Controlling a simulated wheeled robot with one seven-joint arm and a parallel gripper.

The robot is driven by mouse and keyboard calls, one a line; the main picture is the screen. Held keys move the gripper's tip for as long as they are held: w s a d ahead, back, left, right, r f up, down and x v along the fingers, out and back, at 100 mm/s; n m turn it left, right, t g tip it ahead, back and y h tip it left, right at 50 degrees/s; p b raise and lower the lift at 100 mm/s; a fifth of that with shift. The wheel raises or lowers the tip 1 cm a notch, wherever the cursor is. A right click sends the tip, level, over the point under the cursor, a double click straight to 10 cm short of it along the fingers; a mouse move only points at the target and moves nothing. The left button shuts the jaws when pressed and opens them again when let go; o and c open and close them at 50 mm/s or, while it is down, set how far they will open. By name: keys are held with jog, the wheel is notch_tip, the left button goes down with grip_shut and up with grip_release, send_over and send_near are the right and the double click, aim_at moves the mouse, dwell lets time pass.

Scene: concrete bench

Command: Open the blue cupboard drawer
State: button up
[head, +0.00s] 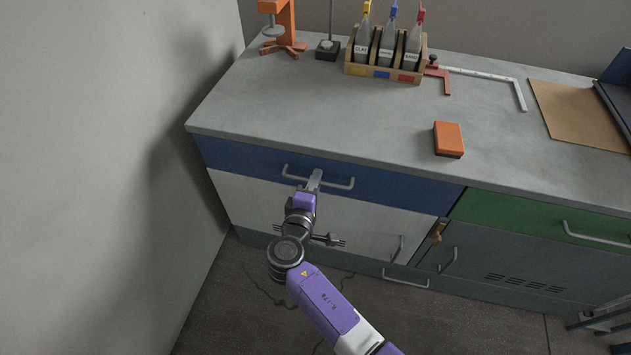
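The blue drawer (405,190) is a wide front just under the left part of the bench top. It looks flush with the cupboard front, with no visible gap. Its pale metal bar handle (341,184) runs level across the middle of the front. My gripper (315,177) is at the left-centre part of this handle, its grey end overlapping the bar in the head view. The fingertips are small and partly merged with the handle, so I cannot tell whether they are apart or closed on it.
A white cupboard front (245,200) lies below the blue drawer; a green drawer (520,217) is to the right. On the bench top (300,100) stand a bottle rack (384,72), an orange block (448,139) and an orange clamp stand (287,30). A wall (90,180) closes the left side.

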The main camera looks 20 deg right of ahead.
grip_shut()
dwell(1.4)
